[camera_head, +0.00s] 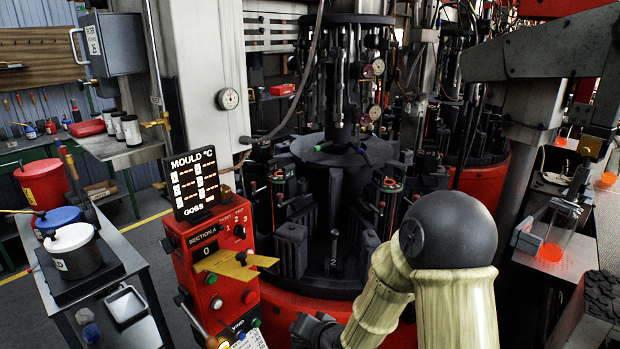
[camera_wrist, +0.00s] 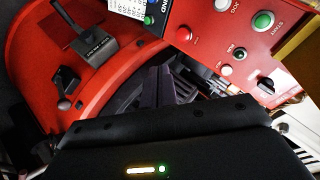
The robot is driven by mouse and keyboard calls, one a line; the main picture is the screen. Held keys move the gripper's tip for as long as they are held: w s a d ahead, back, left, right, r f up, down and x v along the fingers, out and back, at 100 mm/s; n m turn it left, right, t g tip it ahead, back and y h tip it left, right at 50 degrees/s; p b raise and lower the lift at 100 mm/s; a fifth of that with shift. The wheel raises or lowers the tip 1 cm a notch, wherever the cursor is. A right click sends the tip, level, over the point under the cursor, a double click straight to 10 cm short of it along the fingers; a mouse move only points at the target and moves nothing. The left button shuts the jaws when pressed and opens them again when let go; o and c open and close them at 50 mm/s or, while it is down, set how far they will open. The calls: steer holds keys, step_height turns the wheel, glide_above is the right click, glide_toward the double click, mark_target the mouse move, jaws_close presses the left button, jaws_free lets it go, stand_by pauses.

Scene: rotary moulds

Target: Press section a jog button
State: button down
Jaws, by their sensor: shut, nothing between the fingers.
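The red SECTION A control box (camera_head: 187,265) stands left of centre in the head view, with several buttons and switches on its faces. In the wrist view its red panel (camera_wrist: 285,58) fills the upper right. That panel carries a large green button (camera_wrist: 263,20), a red button (camera_wrist: 184,33), a small green button (camera_wrist: 240,53) and a white one (camera_wrist: 226,70). My gripper (camera_head: 312,326) is low in the head view, right of the box, shut and empty, apart from the panel.
A MOULD °C display (camera_head: 195,184) stands on top of the box, and a yellow plate (camera_head: 226,264) juts from its front. Black mould machinery (camera_head: 335,190) fills the middle. A grey bench (camera_head: 115,235) with buckets stands left. Open floor lies between the benches.

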steer(key=s+d+r+n+g+h+p, duration=0.1)
steer(key=s+d+r+g+h+p, duration=0.2)
steer(key=s+d+r, duration=0.3)
steer(key=s+d+r+n+g+h+p, duration=0.2)
steer(key=s+d+r, duration=0.4)
steer(key=s+d, duration=0.3)
steer(key=d+g+h+p, duration=0.1)
steer(key=d, duration=0.1)
steer(key=shift+s+d+r+h, duration=0.2)
steer(key=shift+s+d+h, duration=0.2)
stand_by(2.2)
